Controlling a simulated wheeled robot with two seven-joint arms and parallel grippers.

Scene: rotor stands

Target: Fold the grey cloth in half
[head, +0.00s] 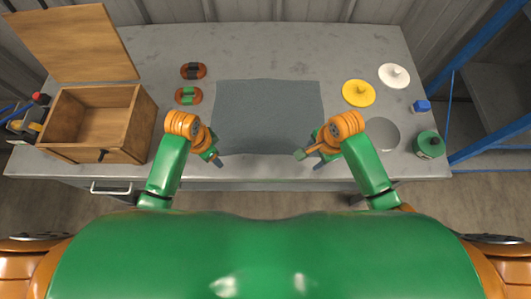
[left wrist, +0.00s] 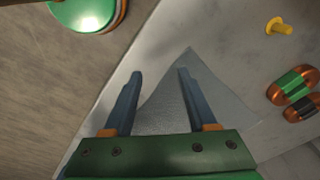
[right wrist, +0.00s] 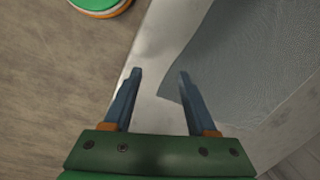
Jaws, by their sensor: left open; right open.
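The grey cloth (head: 268,115) lies flat and unfolded on the middle of the grey table in the head view. My left gripper (head: 216,160) is at the cloth's near left corner, open and empty. In the left wrist view the cloth (left wrist: 205,95) shows as a pointed corner, partly between and beyond the open fingers (left wrist: 160,75). My right gripper (head: 307,160) is near the cloth's near right corner, open and empty. In the right wrist view the cloth (right wrist: 250,60) lies mostly to the right of the open fingers (right wrist: 160,72). I cannot tell whether any finger touches the cloth.
A wooden box (head: 97,122) with a raised lid stands at the left. Two spool-like pieces (head: 189,95) lie left of the cloth. Yellow (head: 358,93) and white (head: 394,76) lids, a round grey dish (head: 382,134) and a green canister (head: 429,145) are at the right.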

